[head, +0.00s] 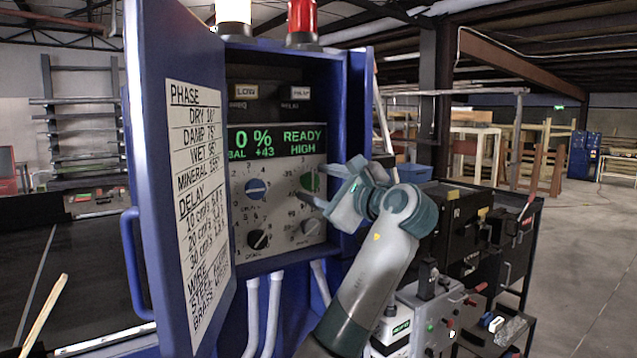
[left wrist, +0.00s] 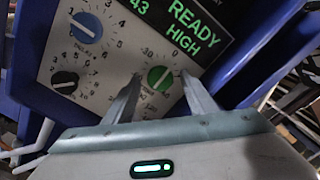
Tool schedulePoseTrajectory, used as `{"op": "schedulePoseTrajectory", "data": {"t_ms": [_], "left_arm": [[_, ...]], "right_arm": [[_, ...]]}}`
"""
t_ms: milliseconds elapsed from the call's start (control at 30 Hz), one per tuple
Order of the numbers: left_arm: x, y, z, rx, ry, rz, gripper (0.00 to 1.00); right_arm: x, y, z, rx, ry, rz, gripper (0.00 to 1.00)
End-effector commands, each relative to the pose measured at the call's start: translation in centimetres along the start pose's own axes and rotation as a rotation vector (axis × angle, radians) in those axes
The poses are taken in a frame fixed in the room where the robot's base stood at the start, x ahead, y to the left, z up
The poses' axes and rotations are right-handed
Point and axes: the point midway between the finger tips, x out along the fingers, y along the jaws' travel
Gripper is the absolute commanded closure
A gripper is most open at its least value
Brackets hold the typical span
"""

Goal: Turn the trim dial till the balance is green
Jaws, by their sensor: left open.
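The control panel (head: 285,255) sits inside an open blue cabinet. A green dial (head: 310,181) is at its upper right; in the left wrist view the green dial (left wrist: 160,78) has a scale with "0" above it. Its name label is not readable. The display (head: 277,142) reads "0 %", "BAL +43", "READY" and "HIGH" in green letters. My left gripper (head: 326,190) is open at the green dial. In the left wrist view its fingertips (left wrist: 161,76) stand on either side of the dial; I cannot tell whether they touch it. My right gripper is not in view.
A blue dial (head: 256,189), a black dial (head: 258,239) and a grey dial (head: 311,227) are close by on the panel. The open cabinet door (head: 178,190) with a written chart stands at left. Dark equipment (head: 455,220) stands right of the cabinet.

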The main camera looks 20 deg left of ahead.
Motion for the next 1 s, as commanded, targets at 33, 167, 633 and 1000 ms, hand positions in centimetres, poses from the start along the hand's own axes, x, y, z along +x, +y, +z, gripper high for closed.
{"op": "schedulePoseTrajectory", "data": {"t_ms": [33,167,633,1000], "left_arm": [[0.0,0.0,0.0,0.000,0.000,0.000,0.49],[0.0,0.0,0.0,0.000,0.000,0.000,0.73],[0.0,0.1,-0.1,-0.035,0.000,0.001,0.90],[-0.1,0.3,-0.3,-0.238,0.001,0.000,0.90]], "right_arm": [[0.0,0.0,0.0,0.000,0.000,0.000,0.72],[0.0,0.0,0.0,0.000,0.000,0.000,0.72],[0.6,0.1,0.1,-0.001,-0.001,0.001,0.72],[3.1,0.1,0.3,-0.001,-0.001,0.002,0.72]]}}
